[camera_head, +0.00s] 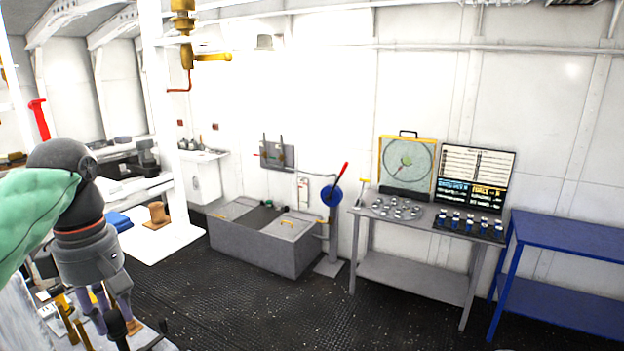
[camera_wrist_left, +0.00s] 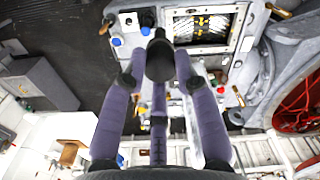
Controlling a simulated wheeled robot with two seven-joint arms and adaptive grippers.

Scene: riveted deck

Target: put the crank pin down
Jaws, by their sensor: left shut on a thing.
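My left gripper (camera_head: 112,312) hangs low at the left edge of the head view, pointing down. In the left wrist view, my left gripper (camera_wrist_left: 160,82) has its purple fingers closed around a dark, round-ended piece, which I take to be the crank pin (camera_wrist_left: 160,58). The piece sticks out between and beyond the fingertips. In the head view a dark end of the crank pin (camera_head: 116,326) shows at the fingers, partly hidden by them. My right gripper is in neither view.
A red wheel (camera_wrist_left: 298,105) is at the right of the wrist view. A grey tub (camera_head: 262,240), a grey worktable (camera_head: 415,280) and a blue table (camera_head: 570,232) stand farther off. Open dark floor lies between.

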